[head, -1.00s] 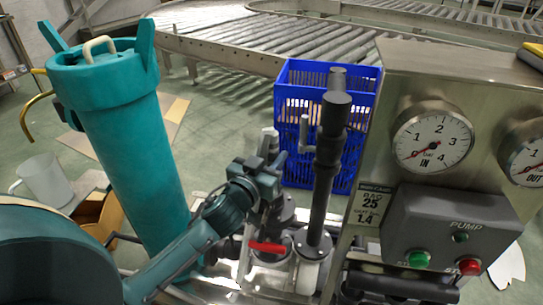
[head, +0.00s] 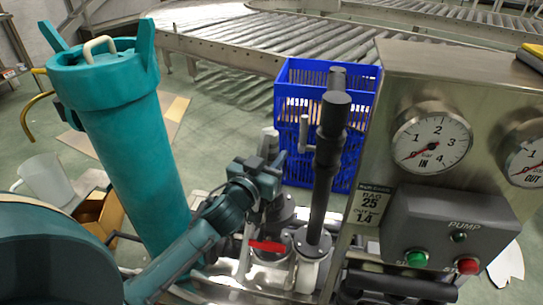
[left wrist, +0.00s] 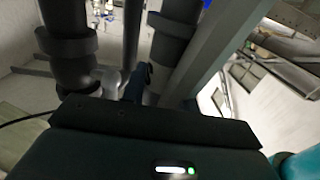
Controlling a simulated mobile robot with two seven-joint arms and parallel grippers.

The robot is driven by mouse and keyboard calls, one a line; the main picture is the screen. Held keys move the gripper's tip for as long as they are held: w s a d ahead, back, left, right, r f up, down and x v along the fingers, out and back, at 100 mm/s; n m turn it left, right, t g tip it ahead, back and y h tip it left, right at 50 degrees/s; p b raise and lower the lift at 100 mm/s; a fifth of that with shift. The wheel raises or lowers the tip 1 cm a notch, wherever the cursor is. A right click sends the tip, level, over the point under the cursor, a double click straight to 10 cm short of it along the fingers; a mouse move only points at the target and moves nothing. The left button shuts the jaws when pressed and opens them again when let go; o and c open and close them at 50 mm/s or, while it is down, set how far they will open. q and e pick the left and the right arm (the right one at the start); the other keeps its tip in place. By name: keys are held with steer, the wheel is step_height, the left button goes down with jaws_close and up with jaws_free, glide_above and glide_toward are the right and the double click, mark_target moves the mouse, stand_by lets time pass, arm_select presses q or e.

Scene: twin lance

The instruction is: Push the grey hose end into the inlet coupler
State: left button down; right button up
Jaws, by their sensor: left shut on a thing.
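My left gripper (head: 272,168) is beside the dark upright pipe (head: 326,160), on its left, in the head view. It is shut on what looks like the grey hose end (head: 268,139), a small light grey piece showing just above the jaws. The jaws hide most of it. In the left wrist view, a light grey piece (left wrist: 105,78) shows just past the gripper body, between dark pipes. I cannot make out the inlet coupler for certain; flanged pipe fittings (head: 313,243) stand below the gripper. My right gripper is not in view.
A red valve handle (head: 267,246) is just below the gripper. The steel panel with the IN gauge (head: 432,143) and the pump box (head: 450,228) stands at right. A tall teal canister (head: 130,150) is at left. A blue crate (head: 290,105) is behind the pipe.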

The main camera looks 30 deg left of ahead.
arm_select(q)
steer(key=shift+r, duration=0.1)
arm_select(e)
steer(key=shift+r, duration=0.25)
